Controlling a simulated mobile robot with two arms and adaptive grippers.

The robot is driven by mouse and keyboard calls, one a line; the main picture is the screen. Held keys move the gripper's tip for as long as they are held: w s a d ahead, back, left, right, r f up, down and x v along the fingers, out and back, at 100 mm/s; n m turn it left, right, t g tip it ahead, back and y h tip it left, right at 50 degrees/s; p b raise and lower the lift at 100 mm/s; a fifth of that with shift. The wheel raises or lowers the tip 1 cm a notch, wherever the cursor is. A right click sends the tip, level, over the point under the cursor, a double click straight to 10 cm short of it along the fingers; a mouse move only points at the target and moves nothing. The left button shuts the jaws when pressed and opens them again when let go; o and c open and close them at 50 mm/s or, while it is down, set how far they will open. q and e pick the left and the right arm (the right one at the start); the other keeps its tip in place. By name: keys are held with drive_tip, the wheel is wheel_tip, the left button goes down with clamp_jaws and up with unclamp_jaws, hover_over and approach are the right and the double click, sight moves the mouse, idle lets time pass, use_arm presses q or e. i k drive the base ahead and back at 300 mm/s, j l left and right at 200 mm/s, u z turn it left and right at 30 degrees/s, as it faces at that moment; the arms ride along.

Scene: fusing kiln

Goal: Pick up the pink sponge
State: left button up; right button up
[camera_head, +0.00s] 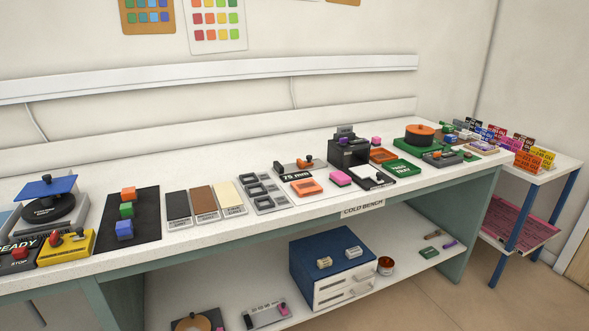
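A small pink block (340,178) lies on the bench top right of the middle, between a flat orange tray (306,187) and a white board with a black item on it (374,179). It looks like the pink sponge, though its texture is too small to make out. A second, smaller pink item (376,141) sits further back, beside a dark box-shaped device (348,151). Neither of my grippers shows in the head view, and nothing is touching the pink block.
The long white bench (300,221) is crowded with trays, coloured blocks and tools. A blue drawer unit (331,270) stands on the lower shelf. A side cart (548,172) with coloured pieces stands at the right. Bare floor lies in front at the right.

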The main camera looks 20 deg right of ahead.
sight(340, 179)
drive_tip(key=i+l+u, duration=0.15)
drive_tip(key=l+u, duration=0.2)
drive_tip(key=l, duration=1)
drive_tip(key=l+u, duration=0.4)
drive_tip(key=l, duration=0.95)
